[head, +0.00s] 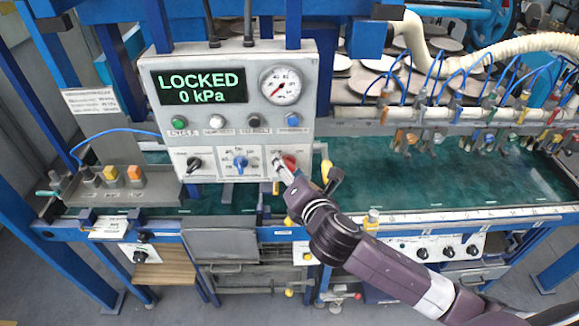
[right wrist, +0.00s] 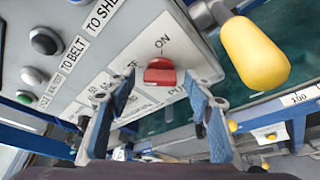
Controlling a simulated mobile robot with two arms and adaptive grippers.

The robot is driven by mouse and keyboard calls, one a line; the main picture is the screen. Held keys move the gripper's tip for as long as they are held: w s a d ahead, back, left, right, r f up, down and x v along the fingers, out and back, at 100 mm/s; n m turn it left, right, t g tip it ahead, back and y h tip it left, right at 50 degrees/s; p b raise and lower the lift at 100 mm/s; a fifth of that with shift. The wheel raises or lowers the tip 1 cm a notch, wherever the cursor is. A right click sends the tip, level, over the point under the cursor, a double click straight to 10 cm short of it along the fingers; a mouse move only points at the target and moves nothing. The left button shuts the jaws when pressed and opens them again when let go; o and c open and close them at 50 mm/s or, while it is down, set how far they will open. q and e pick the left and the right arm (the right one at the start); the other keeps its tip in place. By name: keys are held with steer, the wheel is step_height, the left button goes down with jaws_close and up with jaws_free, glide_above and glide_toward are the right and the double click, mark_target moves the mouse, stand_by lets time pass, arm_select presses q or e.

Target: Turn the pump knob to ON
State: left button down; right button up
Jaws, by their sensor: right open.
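The red pump knob (head: 290,161) is at the lower right of the grey control panel (head: 228,45). In the right wrist view the red knob (right wrist: 160,74) shows clearly, with ON printed above it and a partly hidden label to its left. Its grip bar lies roughly level in that picture. My right gripper (head: 281,170) is at the panel's lower right corner, partly covering the knob in the head view. In the right wrist view its two fingers (right wrist: 161,84) are spread on either side of the knob, empty; contact cannot be told. My left gripper is out of view.
The panel display (head: 200,86) reads LOCKED, 0 kPa. A blue knob (head: 240,162) and a black knob (head: 194,164) sit left of the red one. A yellow-handled lever (right wrist: 254,54) stands close to the right finger. A green wet bed (head: 440,180) spreads to the right.

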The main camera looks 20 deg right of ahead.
steer(key=shift+c, duration=0.3)
steer(key=c, duration=1.1)
steer(key=shift+f+m+t+b, duration=0.15)
steer(key=shift+m+t+b, duration=0.9)
steer(key=shift+m+b, duration=1.95)
steer(key=shift+f+m+t+b, duration=0.15)
steer(key=shift+m+t+b, duration=0.85)
steer(key=shift+m+b, duration=1.95)
steer(key=shift+f+m+t+b, duration=0.15)
steer(key=shift+m+t+b, duration=0.9)
steer(key=shift+m+b, duration=1.95)
steer(key=shift+r+n+b, duration=0.1)
steer(key=shift+n+b, duration=0.15)
steer(key=shift+b, duration=0.25)
